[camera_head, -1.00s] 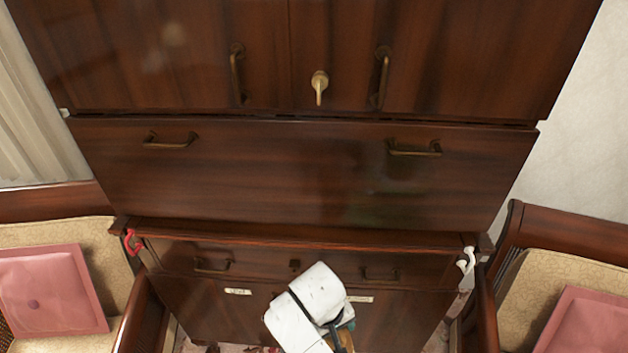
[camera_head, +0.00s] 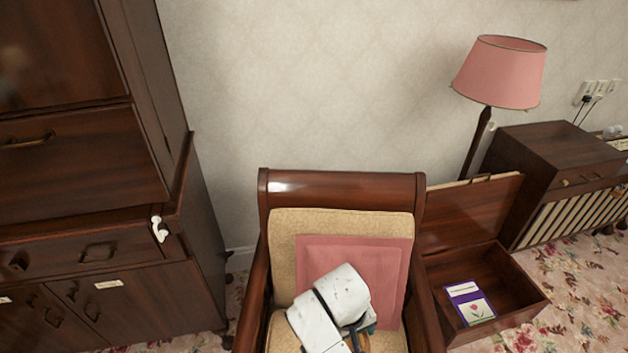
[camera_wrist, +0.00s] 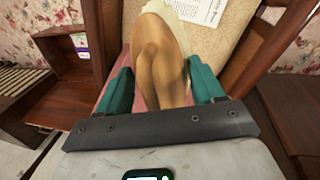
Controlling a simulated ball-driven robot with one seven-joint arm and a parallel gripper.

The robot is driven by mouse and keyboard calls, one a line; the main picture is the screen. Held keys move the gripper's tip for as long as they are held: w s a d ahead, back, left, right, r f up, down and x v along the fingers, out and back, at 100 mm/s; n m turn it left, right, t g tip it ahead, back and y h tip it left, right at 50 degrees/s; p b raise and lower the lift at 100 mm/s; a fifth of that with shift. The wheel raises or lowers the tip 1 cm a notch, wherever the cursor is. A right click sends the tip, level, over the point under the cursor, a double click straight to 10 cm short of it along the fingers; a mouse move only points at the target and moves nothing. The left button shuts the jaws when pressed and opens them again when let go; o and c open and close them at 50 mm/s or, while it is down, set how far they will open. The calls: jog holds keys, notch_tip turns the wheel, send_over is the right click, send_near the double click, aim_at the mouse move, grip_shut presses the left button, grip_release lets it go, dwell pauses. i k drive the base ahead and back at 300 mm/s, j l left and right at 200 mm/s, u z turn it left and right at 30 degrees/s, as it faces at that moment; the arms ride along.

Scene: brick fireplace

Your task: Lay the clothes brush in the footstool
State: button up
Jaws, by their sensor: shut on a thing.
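The clothes brush (camera_wrist: 158,55) has a brown wooden body with pale bristles at its far end. My gripper (camera_wrist: 160,72) is shut on it, with a teal finger on each side. In the head view, my gripper (camera_head: 357,332) is over the armchair, and my arm hides most of the brush. The footstool appears to be the open wooden box (camera_head: 505,325) right of the armchair, its lid (camera_head: 468,215) raised at the back. A purple-and-white booklet (camera_head: 470,302) lies inside. The box also shows at the left of the wrist view (camera_wrist: 62,92).
The armchair (camera_head: 340,188), with a pink cushion (camera_head: 388,262), stands beside the box. A dark cabinet (camera_head: 150,270) is at left. A pink-shaded lamp (camera_head: 500,72) and a wooden unit (camera_head: 550,150) stand behind the box. Flowered carpet (camera_head: 575,290) is open at right.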

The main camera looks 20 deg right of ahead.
aim_at(488, 292)
jog(key=l+z, duration=0.15)
jog(key=l, duration=0.45)
jog(key=l+z, duration=0.15)
jog(key=l, duration=0.45)
jog(key=i+l+z, duration=0.2)
jog(key=l, duration=0.4)
jog(key=l+z, duration=0.15)
jog(key=l, duration=0.45)
jog(key=i+l+z, duration=0.25)
jog(key=i, duration=0.25)
jog(key=i+l+z, duration=0.25)
jog(key=i, duration=0.25)
